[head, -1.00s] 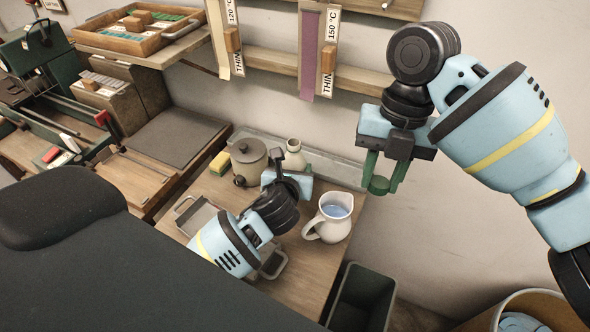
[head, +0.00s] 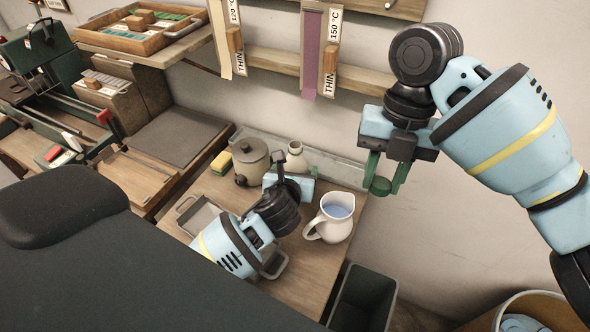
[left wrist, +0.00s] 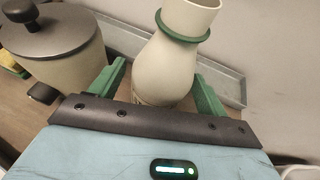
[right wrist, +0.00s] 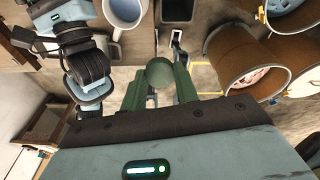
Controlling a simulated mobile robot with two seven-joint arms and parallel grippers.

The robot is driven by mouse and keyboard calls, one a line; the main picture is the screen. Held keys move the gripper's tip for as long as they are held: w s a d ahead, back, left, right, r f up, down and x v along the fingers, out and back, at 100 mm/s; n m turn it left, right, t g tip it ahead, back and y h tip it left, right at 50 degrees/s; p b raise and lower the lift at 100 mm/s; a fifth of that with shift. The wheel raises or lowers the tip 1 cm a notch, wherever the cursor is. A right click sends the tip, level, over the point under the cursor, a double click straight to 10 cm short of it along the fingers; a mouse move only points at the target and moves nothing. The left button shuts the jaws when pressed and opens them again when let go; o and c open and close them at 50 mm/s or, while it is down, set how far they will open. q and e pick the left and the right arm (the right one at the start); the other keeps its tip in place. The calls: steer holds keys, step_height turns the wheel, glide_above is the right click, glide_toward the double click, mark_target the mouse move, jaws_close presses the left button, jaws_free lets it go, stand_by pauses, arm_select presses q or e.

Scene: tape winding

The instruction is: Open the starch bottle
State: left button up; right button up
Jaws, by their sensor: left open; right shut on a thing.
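The starch bottle (head: 296,158) is cream with a green ring at its neck; its open top shows in the left wrist view (left wrist: 178,68), and it stands upright on the small table. My left gripper (left wrist: 160,92) is open, with its green fingers on either side of the bottle's body; in the head view the left gripper (head: 290,172) hides the lower part of the bottle. My right gripper (right wrist: 160,82) is shut on a round green cap (right wrist: 160,72), held in the air to the right, well apart from the bottle; the cap also shows in the head view (head: 381,186).
A lidded grey pot (head: 251,158) and a yellow sponge (head: 221,162) stand left of the bottle. A white jug of bluish liquid (head: 333,222) stands right of my left gripper. A dark bin (head: 362,298) is below the table's right edge.

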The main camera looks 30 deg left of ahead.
mark_target(380, 185)
arm_select(q)
steer(key=shift+r, duration=0.2)
arm_select(e)
step_height(380, 185, up, 4)
steer(key=shift+s+f+t+p, duration=0.15)
steer(key=shift+t+p, duration=0.15)
steer(key=shift+p, duration=0.4)
arm_select(q)
steer(key=v, duration=1.2)
steer(key=shift+f, duration=0.15)
